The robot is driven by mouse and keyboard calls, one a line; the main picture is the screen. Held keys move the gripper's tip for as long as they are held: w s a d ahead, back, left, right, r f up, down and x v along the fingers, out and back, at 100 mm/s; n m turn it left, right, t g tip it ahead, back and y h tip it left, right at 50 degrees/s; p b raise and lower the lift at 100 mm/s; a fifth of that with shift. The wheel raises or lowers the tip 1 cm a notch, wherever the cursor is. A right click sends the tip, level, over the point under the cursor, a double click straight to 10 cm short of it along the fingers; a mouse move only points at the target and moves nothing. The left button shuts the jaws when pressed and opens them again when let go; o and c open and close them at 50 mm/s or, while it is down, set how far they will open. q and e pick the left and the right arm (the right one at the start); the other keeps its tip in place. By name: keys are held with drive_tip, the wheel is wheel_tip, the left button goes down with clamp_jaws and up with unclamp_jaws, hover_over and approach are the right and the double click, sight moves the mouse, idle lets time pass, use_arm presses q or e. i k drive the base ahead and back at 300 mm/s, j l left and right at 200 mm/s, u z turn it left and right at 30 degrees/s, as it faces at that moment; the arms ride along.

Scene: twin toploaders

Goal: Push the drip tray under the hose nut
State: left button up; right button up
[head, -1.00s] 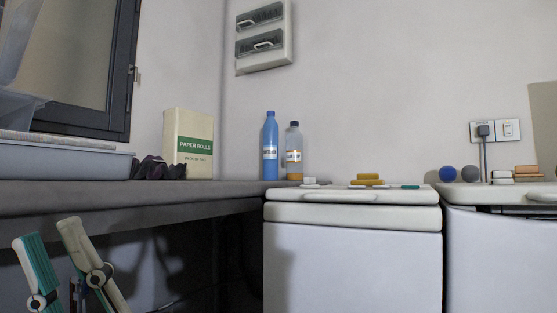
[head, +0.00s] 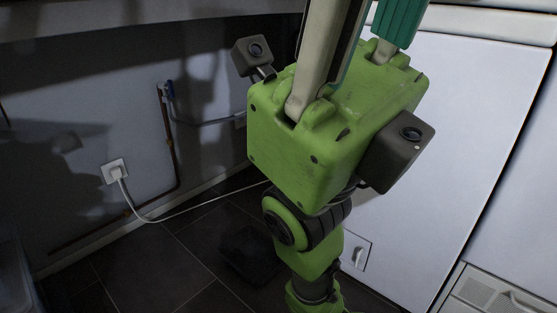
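A dark, low, square shape that looks like the drip tray (head: 247,256) lies on the dark tiled floor, left of my arm; it is hard to make out in shadow. A blue tap (head: 168,92) sits on a copper pipe at the back wall, and a grey hose (head: 205,122) runs right from it. The hose nut itself is too small to tell apart. One gripper, apparently my left, fills the centre close to the camera, its fingers (head: 360,35) pointing up, spread apart and empty where visible. Their tips are out of frame. My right gripper is not in view.
A white appliance (head: 460,130) stands at the right, with a second one (head: 510,292) beside it. A wall socket holds a white plug (head: 116,172) whose cable trails right. The worktop edge (head: 120,18) is above. Floor at the lower left is mostly clear.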

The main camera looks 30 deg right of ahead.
sight(251, 252)
drive_tip(key=l+u, duration=0.3)
drive_tip(key=l, duration=0.5)
drive_tip(key=k+l+u, duration=0.1)
drive_tip(key=l+u, duration=0.2)
drive_tip(key=l, duration=0.45)
